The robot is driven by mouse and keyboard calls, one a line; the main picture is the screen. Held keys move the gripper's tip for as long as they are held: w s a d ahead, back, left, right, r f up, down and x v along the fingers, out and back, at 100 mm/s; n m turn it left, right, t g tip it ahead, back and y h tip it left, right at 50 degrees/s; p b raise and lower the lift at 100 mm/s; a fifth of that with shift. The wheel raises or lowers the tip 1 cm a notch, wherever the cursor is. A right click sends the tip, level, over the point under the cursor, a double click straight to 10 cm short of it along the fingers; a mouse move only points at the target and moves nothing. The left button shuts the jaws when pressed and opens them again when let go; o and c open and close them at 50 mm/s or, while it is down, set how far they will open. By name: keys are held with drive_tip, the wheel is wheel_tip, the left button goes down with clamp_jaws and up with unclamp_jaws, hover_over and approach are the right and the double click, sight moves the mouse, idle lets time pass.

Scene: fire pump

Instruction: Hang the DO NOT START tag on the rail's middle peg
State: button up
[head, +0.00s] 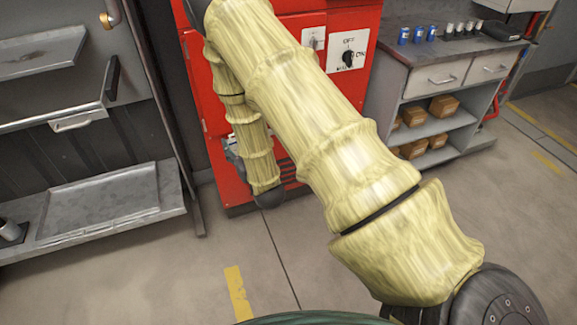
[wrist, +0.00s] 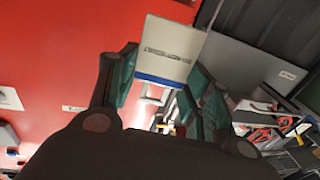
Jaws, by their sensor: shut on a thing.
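In the wrist view my gripper (wrist: 164,82) is shut on a pale tag (wrist: 168,48) with a blue band along its lower edge. The tag stands between the two green-padded fingers, its face toward the camera. It carries a dark line of print too small to read, so I cannot confirm the words DO NOT START. A red surface lies behind it. I cannot make out the rail or its middle peg in either view. In the head view my sleeved arm reaches across the red cabinet (head: 285,22), and my gripper and the tag cannot be made out.
A rotary switch (head: 348,58) sits on the cabinet's white plate. Left are a grey tray (head: 100,205) and shelves. Right, a workbench (head: 440,75) holds blue cans (head: 404,35) and boxes (head: 444,106). The wrist view shows small red items (wrist: 262,134) at right. Floor in front is clear.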

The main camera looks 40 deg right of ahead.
drive_tip(key=d+f+m+h+b, duration=0.1)
drive_tip(key=d+f+b, duration=0.6)
drive_tip(key=d+b, duration=0.2)
drive_tip(key=d+f+h+b, duration=0.1)
drive_tip(key=d+f+b, duration=0.6)
drive_tip(key=d+b, duration=0.3)
drive_tip(key=shift+s+d+f+m+h+b, duration=0.3)
drive_tip(key=shift+f+m+h+b, duration=0.1)
drive_tip(key=shift+b, duration=0.55)
drive_tip(key=shift+w, duration=0.15)
drive_tip(key=f+b+x, duration=0.1)
drive_tip(key=b+x, duration=0.1)
drive_tip(key=x, duration=0.7)
drive_tip(key=shift+w+f+b, duration=0.2)
drive_tip(key=shift+f+b, duration=0.05)
drive_tip(key=shift+b, duration=0.05)
drive_tip(key=shift+d+f, duration=0.1)
drive_tip(key=shift+d, duration=0.05)
drive_tip(key=o, duration=0.9)
